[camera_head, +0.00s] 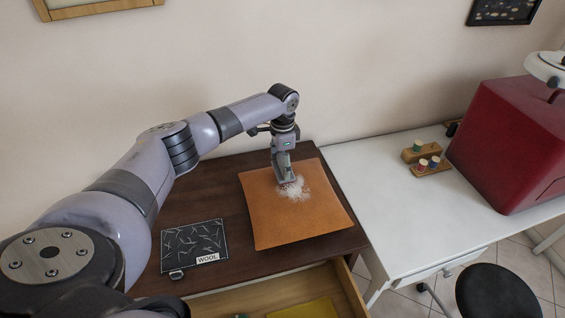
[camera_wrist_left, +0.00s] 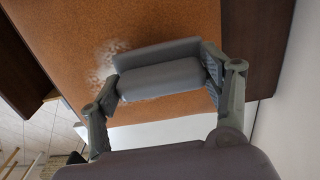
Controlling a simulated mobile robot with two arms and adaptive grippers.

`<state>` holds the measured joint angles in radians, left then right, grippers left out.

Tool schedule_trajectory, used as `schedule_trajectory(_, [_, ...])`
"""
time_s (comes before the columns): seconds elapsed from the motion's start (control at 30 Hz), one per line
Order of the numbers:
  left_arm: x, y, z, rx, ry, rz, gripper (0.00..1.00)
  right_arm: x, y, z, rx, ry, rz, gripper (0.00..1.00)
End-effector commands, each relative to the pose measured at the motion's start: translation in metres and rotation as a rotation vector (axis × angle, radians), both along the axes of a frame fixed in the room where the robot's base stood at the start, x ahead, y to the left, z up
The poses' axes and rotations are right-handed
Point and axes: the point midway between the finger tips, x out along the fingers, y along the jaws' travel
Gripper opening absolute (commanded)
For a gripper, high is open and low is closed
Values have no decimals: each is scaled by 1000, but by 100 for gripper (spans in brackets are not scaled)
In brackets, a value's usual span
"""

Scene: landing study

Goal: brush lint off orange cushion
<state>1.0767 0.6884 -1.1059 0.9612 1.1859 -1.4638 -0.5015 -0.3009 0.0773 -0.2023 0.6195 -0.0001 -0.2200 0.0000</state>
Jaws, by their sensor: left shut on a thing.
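The orange cushion (camera_head: 275,225) lies flat on the dark wooden table. A patch of white lint (camera_head: 296,188) is on its upper middle part. My left gripper (camera_head: 284,176) points down over the cushion at the edge of the lint. It is shut on a grey brush (camera_wrist_left: 160,75), seen between its fingers in the left wrist view. The lint (camera_wrist_left: 104,62) shows beside and behind the brush there, on the cushion (camera_wrist_left: 175,20). Whether the brush touches the cushion is hard to tell. My right gripper is not in view.
A dark WOOL sample card (camera_head: 194,244) lies left of the cushion. An open drawer (camera_head: 262,302) juts out in front, with something yellow in it. On the white desk (camera_head: 385,190) at right are thread spools (camera_head: 428,161) and a red case (camera_head: 510,140).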

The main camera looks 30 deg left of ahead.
Motion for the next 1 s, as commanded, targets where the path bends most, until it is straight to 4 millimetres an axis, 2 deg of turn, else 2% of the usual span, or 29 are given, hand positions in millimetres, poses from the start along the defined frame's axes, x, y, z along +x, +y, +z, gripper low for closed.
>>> schedule_trajectory(1.0, [0, 0, -13, 0, 0, -1, 40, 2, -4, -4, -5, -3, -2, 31])
